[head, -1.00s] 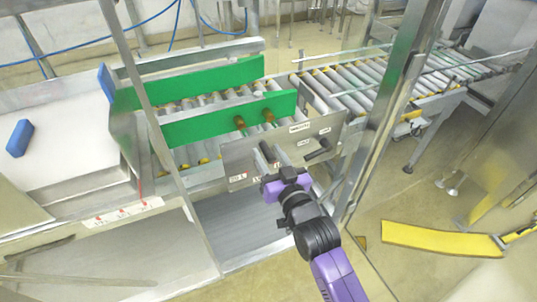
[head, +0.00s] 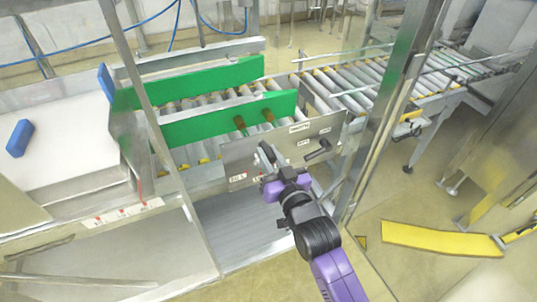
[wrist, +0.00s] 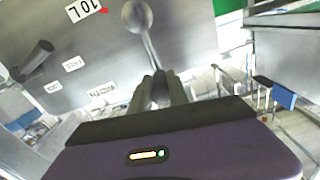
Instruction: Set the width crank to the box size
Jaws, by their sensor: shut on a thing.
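A grey control panel (head: 240,152) stands at the near side of the conveyor. My gripper (head: 268,155) is at its front, with its fingers together on a metal crank. In the wrist view the fingers (wrist: 160,88) close around the end of the crank's arm (wrist: 150,48), which runs from a round metal ball (wrist: 137,15). A label reading "10L" (wrist: 83,10) with a small red mark lies beside the ball. A second handle (head: 317,150), dark, sits further right on the panel. It also shows in the wrist view (wrist: 30,57). The small labels nearby are too blurred to read surely.
Two green guide plates (head: 228,118) stand over the rollers behind the panel. A metal post (head: 385,110) rises right of my arm. A blue block (head: 19,138) lies on the white surface at left. A yellow strip (head: 440,238) is at lower right.

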